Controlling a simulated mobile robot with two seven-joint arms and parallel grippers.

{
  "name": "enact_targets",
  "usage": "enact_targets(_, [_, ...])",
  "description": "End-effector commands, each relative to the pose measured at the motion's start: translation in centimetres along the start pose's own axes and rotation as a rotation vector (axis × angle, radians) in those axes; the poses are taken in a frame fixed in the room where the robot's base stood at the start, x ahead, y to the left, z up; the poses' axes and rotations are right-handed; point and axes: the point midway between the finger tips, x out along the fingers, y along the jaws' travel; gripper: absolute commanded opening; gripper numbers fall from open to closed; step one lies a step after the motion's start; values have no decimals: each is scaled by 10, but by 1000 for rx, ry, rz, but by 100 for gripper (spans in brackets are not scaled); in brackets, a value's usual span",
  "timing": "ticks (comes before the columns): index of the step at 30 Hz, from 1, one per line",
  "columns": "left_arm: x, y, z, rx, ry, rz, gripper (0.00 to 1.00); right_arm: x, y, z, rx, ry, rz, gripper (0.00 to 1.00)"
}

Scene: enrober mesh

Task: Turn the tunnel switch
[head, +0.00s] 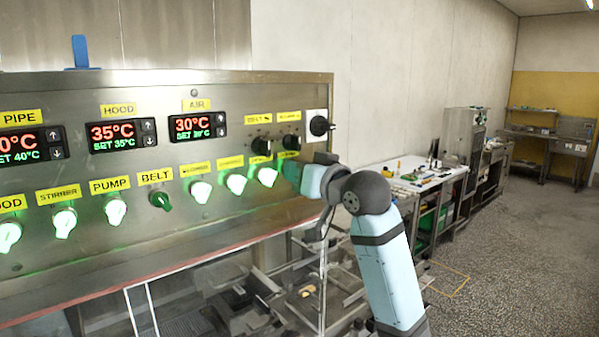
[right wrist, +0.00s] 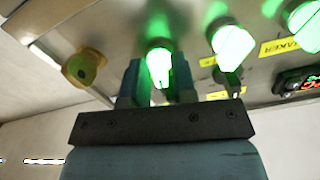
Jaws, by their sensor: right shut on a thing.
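The switch at the right end of the lower row on the steel control panel (head: 90,250) is the one my right gripper (head: 293,173) is on. Its small yellow label is too blurred for me to read in the head view. In the right wrist view this switch is a green-lit knob (right wrist: 158,64), with the fingers of my right gripper (right wrist: 157,85) on either side of it, shut on it. In the head view my gripper hides most of this knob. My left gripper is not in view.
Other green-lit knobs (head: 267,177) stand close to the left in the row; the BELT knob (head: 160,201) is dark. Above are small black knobs (head: 261,146) and a black rotary switch on a white plate (head: 319,125). A workbench (head: 405,180) stands farther right, beyond open floor.

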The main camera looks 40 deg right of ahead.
Motion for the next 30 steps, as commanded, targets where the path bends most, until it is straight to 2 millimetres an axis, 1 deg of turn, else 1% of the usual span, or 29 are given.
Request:
enact_targets(6, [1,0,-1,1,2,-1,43,0,0,1,168,-1,-1,2])
enact_targets(12, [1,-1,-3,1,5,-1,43,0,0,1,273,-2,0,2])
enact_targets(21, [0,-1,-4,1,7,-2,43,0,1,1,344,-1,0,2])
enact_targets(30, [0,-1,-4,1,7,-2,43,0,1,1,351,-1,0,2])
